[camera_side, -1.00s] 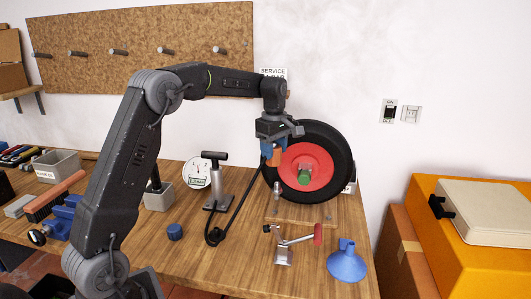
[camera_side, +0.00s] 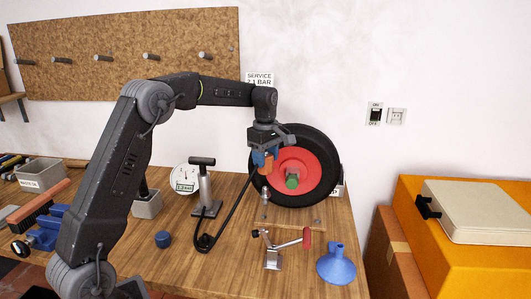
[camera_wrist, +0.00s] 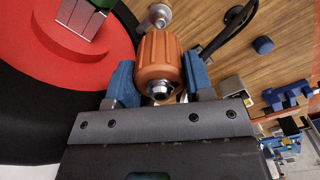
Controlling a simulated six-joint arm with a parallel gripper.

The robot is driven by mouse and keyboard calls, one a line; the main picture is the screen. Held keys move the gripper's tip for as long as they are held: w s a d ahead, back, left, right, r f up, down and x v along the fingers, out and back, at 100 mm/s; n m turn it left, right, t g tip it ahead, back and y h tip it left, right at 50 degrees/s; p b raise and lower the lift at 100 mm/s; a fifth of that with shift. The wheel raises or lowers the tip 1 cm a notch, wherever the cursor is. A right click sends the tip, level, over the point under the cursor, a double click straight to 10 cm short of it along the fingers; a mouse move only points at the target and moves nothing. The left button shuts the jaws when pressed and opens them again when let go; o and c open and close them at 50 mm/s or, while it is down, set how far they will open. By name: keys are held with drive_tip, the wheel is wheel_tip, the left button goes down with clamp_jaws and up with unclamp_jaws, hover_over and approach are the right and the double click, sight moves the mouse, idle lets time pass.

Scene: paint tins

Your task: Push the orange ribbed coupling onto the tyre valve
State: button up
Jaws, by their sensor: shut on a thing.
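The orange ribbed coupling (camera_wrist: 158,55) is held between the blue fingers of my gripper (camera_wrist: 160,82) in the wrist view. In the side view the coupling (camera_side: 259,158) hangs under my gripper (camera_side: 264,152), in front of the tyre's left part. A small silvery fitting (camera_side: 265,194), which looks like the tyre valve, stands just below the coupling, apart from it. It also shows in the wrist view (camera_wrist: 159,15), just beyond the coupling's far end, which partly hides its lower part. The black tyre (camera_side: 320,190) has a red hub (camera_side: 306,160) with a green-ended part at its centre.
A black hose (camera_side: 229,213) runs from the hand pump (camera_side: 205,185) up towards the coupling. A clamp with a red handle (camera_side: 273,255) and a blue funnel (camera_side: 336,266) stand at the front. A blue cap (camera_side: 162,239) lies left, with clear bench around it.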

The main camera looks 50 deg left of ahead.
hover_over(265, 187)
drive_tip(key=shift+f, duration=2.05)
drive_tip(key=shift+f, duration=1.9)
idle(0.6)
drive_tip(key=o, duration=0.9)
drive_tip(key=shift+f, duration=0.1)
wheel_tip(265, 187, up, 13)
drive_tip(key=shift+w+r, duration=0.1)
drive_tip(key=shift+r, duration=0.35)
